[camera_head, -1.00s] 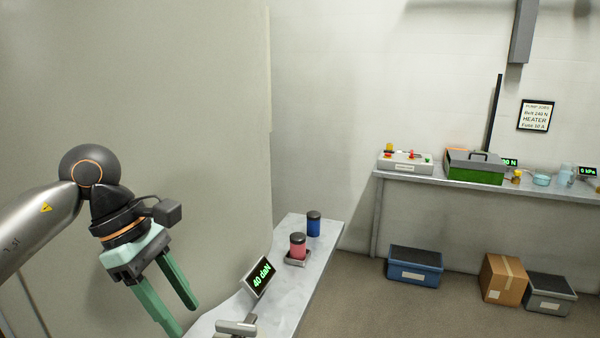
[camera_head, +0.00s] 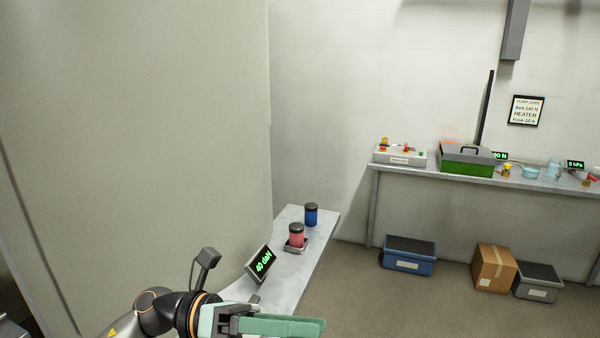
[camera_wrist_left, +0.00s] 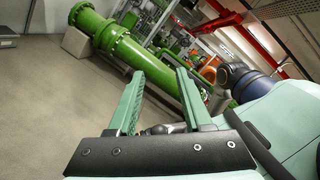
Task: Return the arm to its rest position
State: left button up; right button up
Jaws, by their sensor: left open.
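My left gripper (camera_head: 283,326) is at the bottom of the head view, in front of the near end of the side bench (camera_head: 288,262). Its green fingers point right and hold nothing. In the left wrist view the two fingers (camera_wrist_left: 158,98) stand apart with a gap between them. Beyond them that view shows floor and large green pipes (camera_wrist_left: 125,48). My right gripper does not show in either view.
On the side bench stand a red canister (camera_head: 296,236) on a small scale, a blue canister (camera_head: 311,215) and a display (camera_head: 259,263) reading 40 daN. A back bench (camera_head: 520,184) holds a green case (camera_head: 466,161). Blue bin (camera_head: 409,256), cardboard box (camera_head: 494,268) and grey bin (camera_head: 538,283) stand on the floor.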

pick_arm(q)
jog(key=w+a+f+n+t+y+p, duration=0.1)
jog(key=w+a+f+n+t+y, duration=0.2)
jog(key=n+t, duration=0.6)
jog(key=w+a+f+n+t+y+p, duration=0.1)
jog(key=w+a+f+n+t+y, duration=0.25)
jog(key=n, duration=0.85)
jog(key=w+a+f+n+t+y+p, duration=0.1)
jog(key=a+f+n+t, duration=0.1)
jog(key=f+n+t, duration=0.55)
jog(key=s+a+f+n+g+y+p, duration=0.1)
jog(key=s+a+f+n+g+y, duration=0.2)
jog(key=s+f+n, duration=0.5)
jog(key=s+a+f+n+g+y+p, duration=0.1)
jog(key=s+a+f+n+g+y, duration=0.3)
jog(key=s+f+n, duration=0.5)
notch_tip(320, 180, down, 4)
jog(key=shift+s+a+f+g+y, duration=0.25)
jog(key=shift+s+a+y, duration=0.4)
jog(key=shift+y, duration=0.4)
